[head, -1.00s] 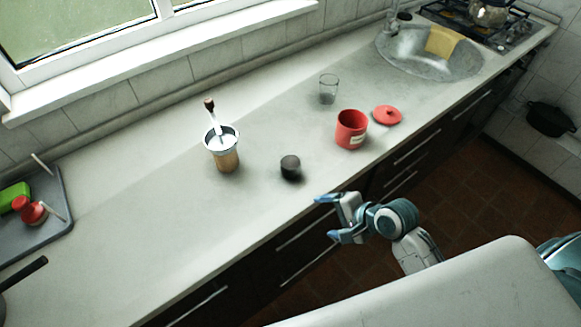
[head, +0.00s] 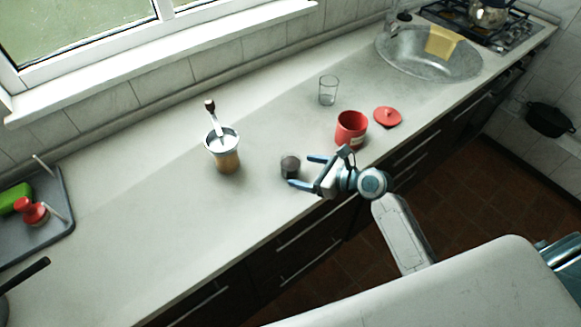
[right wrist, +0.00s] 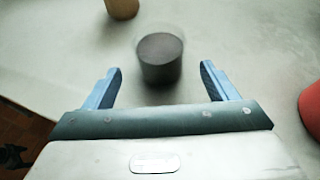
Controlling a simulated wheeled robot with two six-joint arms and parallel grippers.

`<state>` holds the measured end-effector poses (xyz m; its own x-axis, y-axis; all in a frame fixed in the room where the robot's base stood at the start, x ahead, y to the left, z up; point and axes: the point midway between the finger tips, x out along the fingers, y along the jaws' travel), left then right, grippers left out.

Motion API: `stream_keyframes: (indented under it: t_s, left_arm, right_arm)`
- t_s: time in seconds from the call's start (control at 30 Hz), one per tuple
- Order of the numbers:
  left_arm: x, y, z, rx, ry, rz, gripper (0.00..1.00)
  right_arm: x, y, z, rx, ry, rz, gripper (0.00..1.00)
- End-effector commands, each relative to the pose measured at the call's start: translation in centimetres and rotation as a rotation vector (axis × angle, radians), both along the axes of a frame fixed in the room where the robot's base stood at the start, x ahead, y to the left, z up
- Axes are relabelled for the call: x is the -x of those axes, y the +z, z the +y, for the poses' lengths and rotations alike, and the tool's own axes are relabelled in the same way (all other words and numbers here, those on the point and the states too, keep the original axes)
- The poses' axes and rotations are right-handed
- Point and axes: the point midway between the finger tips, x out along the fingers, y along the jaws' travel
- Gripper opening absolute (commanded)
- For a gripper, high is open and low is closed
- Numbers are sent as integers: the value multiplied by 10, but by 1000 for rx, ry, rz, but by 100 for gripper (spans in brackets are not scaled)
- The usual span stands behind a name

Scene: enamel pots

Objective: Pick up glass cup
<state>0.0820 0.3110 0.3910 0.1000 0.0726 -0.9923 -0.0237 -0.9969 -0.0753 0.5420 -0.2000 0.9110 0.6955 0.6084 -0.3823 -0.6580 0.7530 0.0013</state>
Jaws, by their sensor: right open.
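A small glass cup with dark contents (head: 290,167) stands upright on the counter. In the right wrist view this cup (right wrist: 160,60) shows a clear rim above the dark part. My right gripper (head: 302,172) is open, with its blue fingers pointing at the cup. In the right wrist view the gripper (right wrist: 162,70) has one finger to each side of the cup, with gaps; the cup is at or just beyond the fingertips. A taller, clear, empty-looking glass (head: 328,90) stands farther back. My left gripper is not in view.
A red canister (head: 350,131) stands close to my right gripper, with a red lid (head: 387,117) beside it. A grey tray (head: 50,235) is at far left, a sink (head: 400,62) at upper right.

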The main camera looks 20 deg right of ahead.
Motion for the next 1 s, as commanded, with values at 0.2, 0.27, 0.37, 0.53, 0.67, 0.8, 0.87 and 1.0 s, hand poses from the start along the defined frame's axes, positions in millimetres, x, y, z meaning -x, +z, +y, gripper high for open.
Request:
stream_keyframes:
  t_s: [0.2, 0.27, 0.37, 0.53, 0.67, 0.8, 0.87, 1.0]
  left_arm:
    - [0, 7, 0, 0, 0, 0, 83]
    - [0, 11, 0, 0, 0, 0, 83]
    - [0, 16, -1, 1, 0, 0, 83]
    - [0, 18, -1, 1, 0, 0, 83]
    - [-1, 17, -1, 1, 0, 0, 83]
    - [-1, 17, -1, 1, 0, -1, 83]
    - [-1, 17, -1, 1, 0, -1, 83]
    - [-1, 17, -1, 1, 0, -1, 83]
  right_arm:
    - [-11, -4, 10, -2, 0, 1, 80]
    - [-18, -7, 16, -2, 1, 2, 80]
    - [-29, -14, 25, -2, 1, 2, 80]
    - [-40, -22, 34, 0, 1, 0, 80]
    - [-41, -24, 35, 2, 2, 0, 80]
    - [-41, -24, 35, 2, 2, 0, 74]
    - [-41, -24, 35, 2, 2, 0, 62]
    - [-40, -24, 35, 2, 2, 0, 34]
